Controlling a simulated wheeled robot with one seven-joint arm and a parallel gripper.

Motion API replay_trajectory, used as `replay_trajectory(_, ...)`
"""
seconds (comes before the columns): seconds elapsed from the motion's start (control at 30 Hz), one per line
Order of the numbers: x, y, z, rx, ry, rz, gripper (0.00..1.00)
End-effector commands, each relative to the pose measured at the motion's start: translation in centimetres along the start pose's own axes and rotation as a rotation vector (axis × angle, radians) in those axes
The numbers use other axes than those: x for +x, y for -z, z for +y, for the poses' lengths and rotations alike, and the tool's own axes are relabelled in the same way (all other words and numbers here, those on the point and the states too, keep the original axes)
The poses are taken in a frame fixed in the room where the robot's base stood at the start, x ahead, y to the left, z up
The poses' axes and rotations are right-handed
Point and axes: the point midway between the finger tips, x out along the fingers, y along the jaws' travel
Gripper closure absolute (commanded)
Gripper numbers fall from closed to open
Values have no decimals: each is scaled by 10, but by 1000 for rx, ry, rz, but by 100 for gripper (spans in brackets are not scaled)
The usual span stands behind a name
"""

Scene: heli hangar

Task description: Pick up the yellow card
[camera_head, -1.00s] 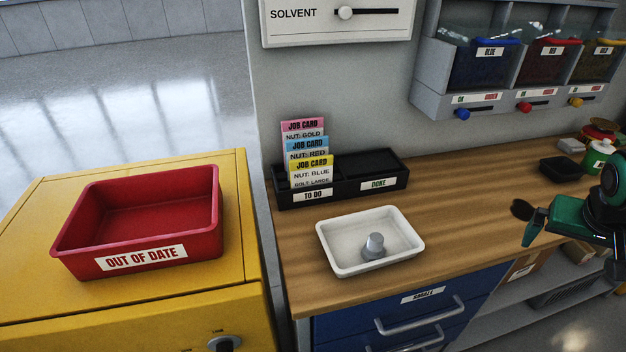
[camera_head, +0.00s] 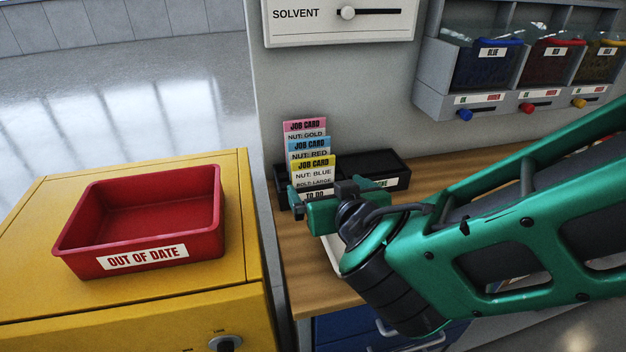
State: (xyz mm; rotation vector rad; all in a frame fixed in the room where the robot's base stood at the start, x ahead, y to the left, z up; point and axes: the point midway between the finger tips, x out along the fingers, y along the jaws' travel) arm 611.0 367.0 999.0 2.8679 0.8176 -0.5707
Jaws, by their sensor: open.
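The yellow card (camera_head: 314,168) is a job card with a yellow header reading "NUT: BLUE, BOLT: LARGE". It stands upright at the front of the TO DO side of the black card holder (camera_head: 397,162). A blue-headed card (camera_head: 309,146) and a pink-headed card (camera_head: 304,127) stand behind it. My gripper (camera_head: 294,200) is open and empty, in front of the holder just below the yellow card in the picture. Its fingers partly cover the TO DO label. I cannot tell whether it touches the holder.
My arm crosses the workbench (camera_head: 295,268) from the right and hides most of the white tray (camera_head: 330,254). A red OUT OF DATE bin (camera_head: 140,225) sits on the yellow cabinet (camera_head: 246,200) at left. Dispenser bins (camera_head: 487,68) and a SOLVENT panel (camera_head: 390,28) are on the wall.

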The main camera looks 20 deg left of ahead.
Motion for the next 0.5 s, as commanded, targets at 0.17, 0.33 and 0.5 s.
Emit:
replay_trajectory(0.17,28,0,2,2,-4,-1,0)
replay_trajectory(0.33,44,0,2,2,-4,-1,0)
replay_trajectory(0.5,54,-2,2,0,-4,0,0)
